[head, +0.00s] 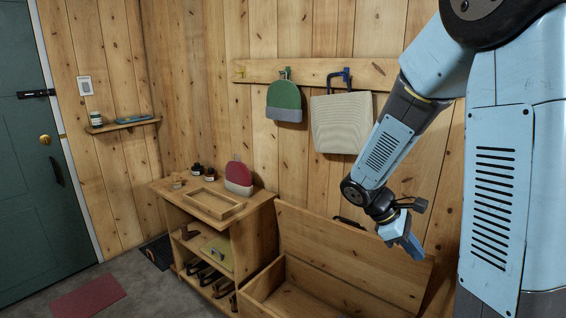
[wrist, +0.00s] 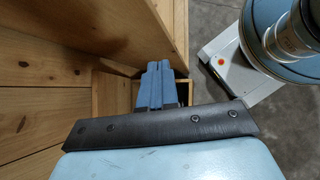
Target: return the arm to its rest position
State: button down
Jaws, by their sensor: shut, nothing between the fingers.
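My gripper (head: 412,246) hangs at the end of my light blue arm, at the right of the head view. It is bent downward and stands above and in front of the open lid of a wooden chest (head: 345,250). In the wrist view, my gripper's blue fingers (wrist: 157,84) lie together with nothing held between them. Beyond them are wooden panels (wrist: 60,130) and a narrow opening.
Bare grey floor (wrist: 215,28) shows beside my base.

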jog(key=s+a+r+m+t+y, duration=0.4)
jog(key=s+r+m, duration=0.1)
jog(key=r, duration=0.3)
jog(key=s+a+r+m+t+y, duration=0.3)
jog(key=s+r+m+t+y, duration=0.1)
jog(key=s+r+m, duration=0.2)
notch_tip(320, 180, up, 3)
jog(key=shift+s+a+f+m, duration=0.15)
jog(key=shift+s+a+m, duration=0.2)
jog(key=shift+s, duration=0.45)
